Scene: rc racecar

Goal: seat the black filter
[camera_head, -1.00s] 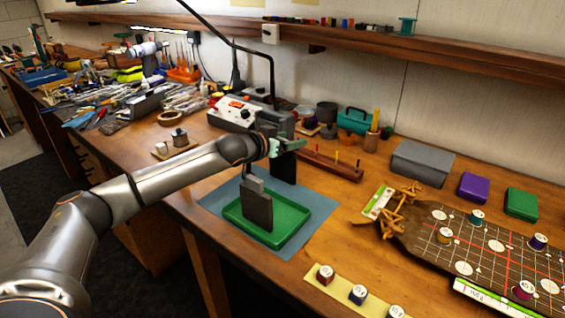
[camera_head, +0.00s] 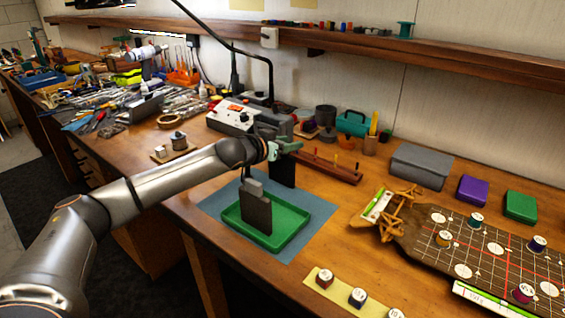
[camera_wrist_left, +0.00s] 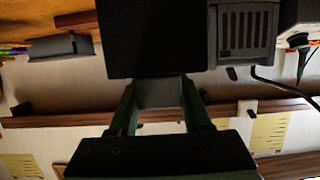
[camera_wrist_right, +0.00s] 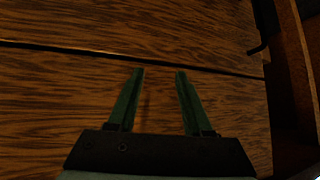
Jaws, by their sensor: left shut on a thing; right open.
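My left gripper (camera_head: 288,148) is shut on the light grey tab of the black filter (camera_head: 283,173), a flat dark plate. The filter hangs upright below the fingers, beyond the green tray (camera_head: 296,238). In the left wrist view the fingers (camera_wrist_left: 160,92) clasp the tab and the black filter (camera_wrist_left: 155,40) fills the upper middle. A dark grey plate (camera_head: 257,212) with a lighter tab stands upright in the tray. A grey device (camera_head: 238,115) with a red switch stands behind my arm. My right gripper (camera_wrist_right: 158,72) is open and empty over brown wood.
A blue mat (camera_head: 213,201) lies under the tray. A wooden rack (camera_head: 330,166) lies right of the held filter. A vented dark housing (camera_wrist_left: 245,35) is beside the filter in the left wrist view. A game board (camera_head: 455,250) and a grey box (camera_head: 420,166) are at right.

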